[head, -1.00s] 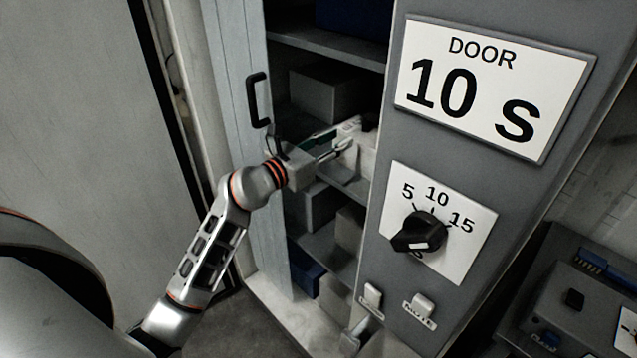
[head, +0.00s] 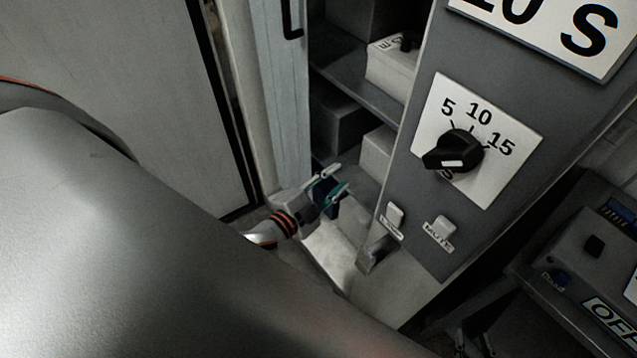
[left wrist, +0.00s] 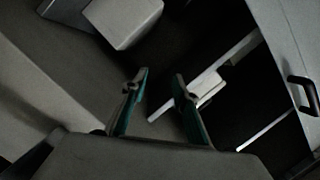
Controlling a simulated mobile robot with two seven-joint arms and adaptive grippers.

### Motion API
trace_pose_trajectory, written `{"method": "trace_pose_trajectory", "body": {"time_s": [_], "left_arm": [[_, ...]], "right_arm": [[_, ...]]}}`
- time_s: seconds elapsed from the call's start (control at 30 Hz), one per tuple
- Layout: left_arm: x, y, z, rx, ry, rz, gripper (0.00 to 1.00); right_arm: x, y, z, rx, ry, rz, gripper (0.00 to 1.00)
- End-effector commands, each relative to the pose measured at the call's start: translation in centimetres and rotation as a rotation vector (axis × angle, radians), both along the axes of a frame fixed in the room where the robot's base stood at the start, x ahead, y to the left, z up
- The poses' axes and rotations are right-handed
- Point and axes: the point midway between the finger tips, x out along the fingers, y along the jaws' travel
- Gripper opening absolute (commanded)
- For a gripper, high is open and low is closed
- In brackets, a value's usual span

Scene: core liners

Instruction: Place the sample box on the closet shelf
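The sample box appears to be the white box with a dark handle and lettering on top (head: 392,66). It sits upright on a closet shelf (head: 352,84) in the head view, partly hidden by the grey panel. My left gripper (head: 340,178) is open, low in front of the closet, below and apart from the box. In the left wrist view, its green-sided fingers (left wrist: 157,82) are spread with nothing held between them. A pale box (left wrist: 207,84) shows past the right finger; I cannot tell for certain which box it is.
The grey panel (head: 411,165) with a dial (head: 453,151) borders the closet on the right. The closet door (head: 272,90) stands at its left. Grey boxes (head: 338,122) fill lower shelves. A console (head: 590,240) stands at far right.

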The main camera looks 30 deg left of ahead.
Motion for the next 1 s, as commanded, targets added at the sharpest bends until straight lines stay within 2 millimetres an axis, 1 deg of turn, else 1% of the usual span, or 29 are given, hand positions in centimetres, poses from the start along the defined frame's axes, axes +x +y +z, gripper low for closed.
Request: {"method": "trace_pose_trajectory", "body": {"time_s": [0.03,0.1,0.2,0.3,0.33,0.4,0.5,1.0], "left_arm": [[-2.1,-0.2,-2.7,-0.109,0.093,0.030,0.29],[-4.7,-0.7,-6.0,-0.255,0.215,0.072,0.29],[-8.3,-1.8,-9.8,-0.430,0.366,0.126,0.29],[-11.2,-2.9,-12.3,-0.552,0.478,0.166,0.29],[-11.8,-3.2,-12.7,-0.578,0.501,0.174,0.29],[-12.9,-3.6,-13.6,-0.622,0.543,0.189,0.29],[-13.5,-4.0,-14.0,-0.650,0.567,0.197,0.29],[-13.5,-3.9,-14.0,-0.650,0.565,0.197,0.29]], "right_arm": [[0.0,0.0,0.0,0.000,0.000,0.000,0.30],[0.0,0.0,0.0,0.000,0.000,0.000,0.30],[0.0,0.0,0.0,0.000,0.001,0.000,0.30],[0.0,0.0,0.0,0.000,0.001,0.000,0.30],[0.0,0.0,0.0,0.000,0.001,0.000,0.30],[0.0,0.0,0.0,0.000,0.001,0.000,0.30],[0.0,0.0,0.0,0.000,0.001,0.000,0.30],[-0.1,0.0,-0.1,0.000,0.002,0.001,0.30]]}}
